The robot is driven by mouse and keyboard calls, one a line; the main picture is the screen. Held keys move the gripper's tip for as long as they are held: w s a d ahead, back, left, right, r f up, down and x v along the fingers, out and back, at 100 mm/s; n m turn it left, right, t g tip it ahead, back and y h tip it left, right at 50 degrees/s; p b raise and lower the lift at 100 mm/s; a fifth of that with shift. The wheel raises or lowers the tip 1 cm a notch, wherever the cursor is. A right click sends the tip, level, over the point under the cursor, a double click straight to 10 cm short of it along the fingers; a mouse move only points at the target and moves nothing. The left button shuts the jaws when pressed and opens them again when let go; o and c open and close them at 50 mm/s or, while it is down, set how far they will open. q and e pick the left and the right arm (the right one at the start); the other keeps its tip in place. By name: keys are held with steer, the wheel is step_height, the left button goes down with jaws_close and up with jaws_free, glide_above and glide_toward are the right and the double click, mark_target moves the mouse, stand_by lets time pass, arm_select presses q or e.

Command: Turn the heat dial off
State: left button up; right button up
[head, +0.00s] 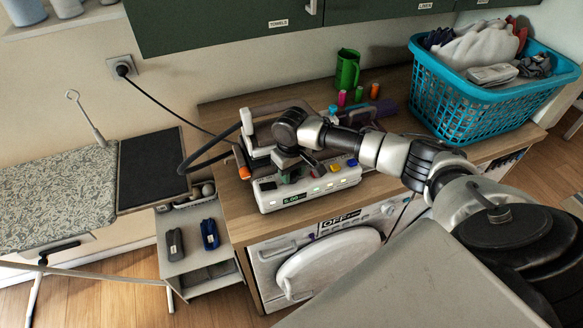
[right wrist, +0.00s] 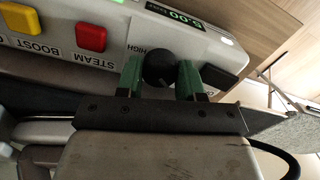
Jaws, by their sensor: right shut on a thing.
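The white steam station (head: 328,185) stands on the wooden counter, with a lit green display (head: 295,198) on its front. In the right wrist view its panel (right wrist: 120,40) shows upside down, with a black heat dial (right wrist: 158,70) beside the word HIGH. My right gripper (head: 289,168) is over the panel's left part in the head view. In the right wrist view its green fingertips (right wrist: 160,76) stand on either side of the dial, shut on it. The dial's pointer mark cannot be made out. My left gripper is not in view.
Red (right wrist: 91,37) and yellow (right wrist: 36,19) buttons sit near the dial. A black cord runs from the wall socket (head: 123,69). A blue laundry basket (head: 480,105), green mug (head: 347,70) and thread spools (head: 358,94) stand on the counter. An ironing board (head: 60,185) is at left.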

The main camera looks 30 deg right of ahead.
mark_target(292, 173)
steer(key=shift+r+n+p, duration=0.1)
steer(key=shift+n+p, duration=0.45)
steer(key=shift+n, duration=0.95)
steer(key=o, duration=0.9)
steer(key=shift+r+p, duration=0.3)
steer(key=shift+p, duration=0.15)
step_height(292, 173, up, 4)
steer(key=p, duration=0.3)
steer(key=shift+f, duration=0.25)
step_height(292, 173, up, 7)
steer(key=shift+f, duration=0.2)
